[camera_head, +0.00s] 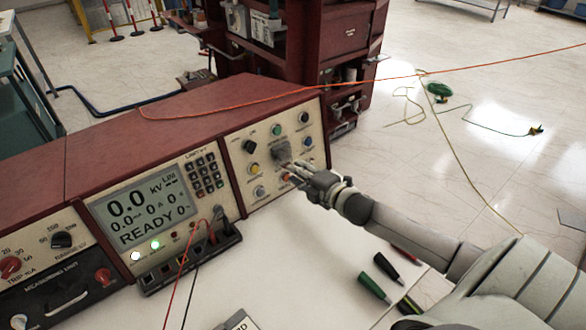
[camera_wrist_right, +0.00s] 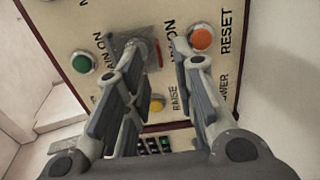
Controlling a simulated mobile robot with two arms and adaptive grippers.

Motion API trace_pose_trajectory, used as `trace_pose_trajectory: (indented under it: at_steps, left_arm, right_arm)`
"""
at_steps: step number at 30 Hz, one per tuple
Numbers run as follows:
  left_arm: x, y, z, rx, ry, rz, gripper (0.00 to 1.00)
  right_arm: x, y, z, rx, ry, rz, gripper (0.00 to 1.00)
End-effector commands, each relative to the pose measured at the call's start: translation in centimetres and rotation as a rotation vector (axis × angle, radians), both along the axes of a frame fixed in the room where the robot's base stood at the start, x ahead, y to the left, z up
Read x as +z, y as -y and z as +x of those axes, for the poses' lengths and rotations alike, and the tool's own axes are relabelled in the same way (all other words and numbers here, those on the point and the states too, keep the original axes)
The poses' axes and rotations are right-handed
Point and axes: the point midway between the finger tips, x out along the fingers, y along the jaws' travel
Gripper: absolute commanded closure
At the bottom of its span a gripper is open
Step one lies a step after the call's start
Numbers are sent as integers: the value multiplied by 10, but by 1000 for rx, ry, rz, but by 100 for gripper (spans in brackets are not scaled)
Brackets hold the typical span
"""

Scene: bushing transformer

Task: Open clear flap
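The clear flap (camera_head: 281,152) is a small greyish see-through cover on the cream button panel of the red console. In the right wrist view the flap (camera_wrist_right: 152,48) shows beyond the fingertips, with a grey round part behind it and a thin red strip near its edge. It looks closed, but its exact angle is hard to tell. My right gripper (camera_head: 292,170) is just in front of the panel, at the flap's lower edge. In the right wrist view its fingers (camera_wrist_right: 158,62) are apart with nothing between them. Contact with the flap cannot be judged. My left gripper is not in view.
A yellow button (camera_wrist_right: 157,103) lies below. Red and black leads run from a terminal block (camera_head: 190,262).

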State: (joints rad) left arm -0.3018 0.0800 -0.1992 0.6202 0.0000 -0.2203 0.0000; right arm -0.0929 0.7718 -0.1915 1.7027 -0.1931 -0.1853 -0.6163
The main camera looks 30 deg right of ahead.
Motion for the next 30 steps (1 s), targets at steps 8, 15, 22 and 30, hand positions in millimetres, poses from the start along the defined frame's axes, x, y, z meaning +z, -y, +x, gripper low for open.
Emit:
trace_pose_trajectory:
  at_steps: [8,15,22,30]
  left_arm:
    - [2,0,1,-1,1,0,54]
    - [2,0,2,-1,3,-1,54]
    - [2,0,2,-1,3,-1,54]
    - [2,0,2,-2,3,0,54]
  right_arm:
    - [-6,-2,26,-1,1,0,75]
    - [-7,-3,31,0,0,0,75]
    - [-7,-3,30,0,0,0,84]
    - [-7,-2,30,0,-1,0,100]
